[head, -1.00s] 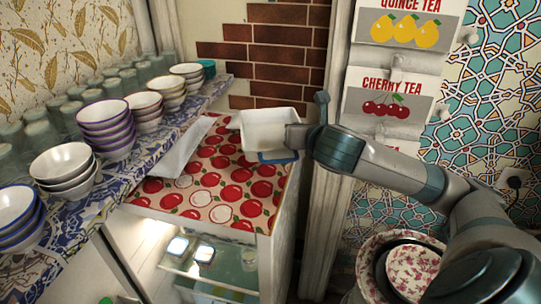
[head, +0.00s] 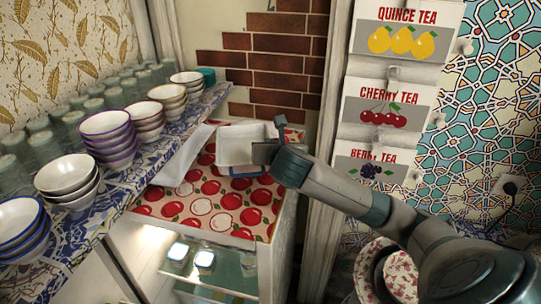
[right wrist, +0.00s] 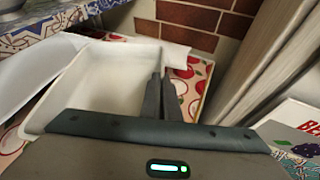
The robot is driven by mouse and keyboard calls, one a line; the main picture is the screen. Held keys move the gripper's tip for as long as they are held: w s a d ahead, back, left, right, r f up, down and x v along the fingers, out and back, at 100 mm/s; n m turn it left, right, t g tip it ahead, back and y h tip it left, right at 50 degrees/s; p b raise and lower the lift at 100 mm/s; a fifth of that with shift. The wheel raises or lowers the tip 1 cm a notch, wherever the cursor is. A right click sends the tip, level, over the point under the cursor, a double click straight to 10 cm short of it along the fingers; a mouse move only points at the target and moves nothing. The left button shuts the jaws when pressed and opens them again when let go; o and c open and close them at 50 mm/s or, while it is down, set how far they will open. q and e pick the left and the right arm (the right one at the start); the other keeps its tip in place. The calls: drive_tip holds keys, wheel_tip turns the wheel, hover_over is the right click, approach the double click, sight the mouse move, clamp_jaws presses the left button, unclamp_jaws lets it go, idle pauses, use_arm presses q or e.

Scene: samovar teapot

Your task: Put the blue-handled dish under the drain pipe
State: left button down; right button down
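The white rectangular dish (head: 236,146) is over the red apple-patterned surface, near the brick wall. Its blue handle (head: 247,171) shows at the near side. The dish also fills the left-middle of the right wrist view (right wrist: 95,85). My right gripper (head: 260,153) is at the dish's right wall. In the right wrist view its two fingers (right wrist: 163,97) are close together on that wall, shut on it. I cannot tell whether the dish touches the surface. No drain pipe is clearly identifiable. My left gripper is not in view.
A white sloping piece (head: 184,158) stands left of the dish, beside the patterned shelf (head: 150,157) with stacked bowls (head: 109,135) and glasses. The apple-patterned surface (head: 205,205) is clear in front. A post (head: 322,190) and tea boxes (head: 390,108) are right.

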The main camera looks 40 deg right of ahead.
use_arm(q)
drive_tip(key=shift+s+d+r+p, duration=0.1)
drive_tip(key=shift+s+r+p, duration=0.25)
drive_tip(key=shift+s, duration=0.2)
use_arm(e)
drive_tip(key=shift+f, duration=1.95)
drive_tip(key=shift+f, duration=0.1)
drive_tip(key=c, duration=2)
unclamp_jaws()
